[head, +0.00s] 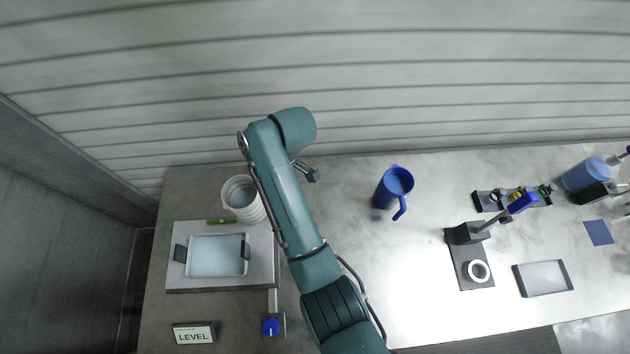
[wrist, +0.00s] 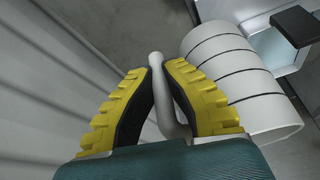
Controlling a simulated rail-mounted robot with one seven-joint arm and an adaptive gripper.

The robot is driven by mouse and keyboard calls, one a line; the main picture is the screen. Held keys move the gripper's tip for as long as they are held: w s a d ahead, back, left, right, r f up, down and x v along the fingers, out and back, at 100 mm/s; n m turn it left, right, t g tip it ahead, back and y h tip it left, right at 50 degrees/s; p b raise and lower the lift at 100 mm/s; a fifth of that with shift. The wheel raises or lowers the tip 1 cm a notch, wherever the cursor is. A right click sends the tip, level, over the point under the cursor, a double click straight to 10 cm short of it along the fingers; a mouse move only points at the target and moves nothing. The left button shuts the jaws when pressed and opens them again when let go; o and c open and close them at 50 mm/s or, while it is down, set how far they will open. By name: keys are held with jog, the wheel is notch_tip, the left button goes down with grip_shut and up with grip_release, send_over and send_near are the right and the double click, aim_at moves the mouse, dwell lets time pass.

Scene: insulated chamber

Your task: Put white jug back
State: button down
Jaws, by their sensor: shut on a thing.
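The white jug (head: 243,199) has dark rings around it and is at the back left of the bench, near the back corner of a grey platform. In the wrist view the jug's ringed body (wrist: 243,85) is right of my gripper (wrist: 158,70). The yellow-and-black fingers are shut on its slim white handle (wrist: 160,92). In the head view my arm hides the gripper and the handle. I cannot tell whether the jug touches the bench.
A clear tray with dark handles (head: 217,255) sits on the grey platform (head: 185,285), with a green level vial (head: 221,221) behind it. A blue jug (head: 394,187) stands right of my arm. A LEVEL sign (head: 194,334) and blue knob (head: 271,327) are in front. The bench middle is clear.

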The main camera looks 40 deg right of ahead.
jog(key=shift+w+m, duration=0.1)
jog(key=shift+m, duration=0.3)
jog(key=s+d+r+m+t+h+p, duration=0.1)
jog(key=s+d+r+m+h+p, duration=0.15)
jog(key=d+m, duration=0.25)
jog(key=s+d+r+m+h+p, duration=0.1)
jog(key=s+d+m, duration=0.2)
jog(key=d+m, duration=0.25)
jog(key=s+d+f+m+p, duration=0.25)
jog(key=s+d+p, duration=0.4)
jog(key=s, duration=0.65)
jog(key=shift+h, duration=0.35)
jog(key=f+b, duration=0.1)
jog(key=f, duration=0.2)
jog(key=d+f+b, duration=0.1)
jog(key=f, duration=0.2)
jog(key=f+b, duration=0.1)
jog(key=f, duration=0.2)
jog(key=shift+w+d+f, duration=0.1)
jog(key=shift+d+f, duration=0.05)
jog(key=shift+d, duration=0.15)
jog(key=shift+f, duration=0.15)
jog(key=c, duration=1.5)
grip_release()
jog(key=shift+o, duration=1.3)
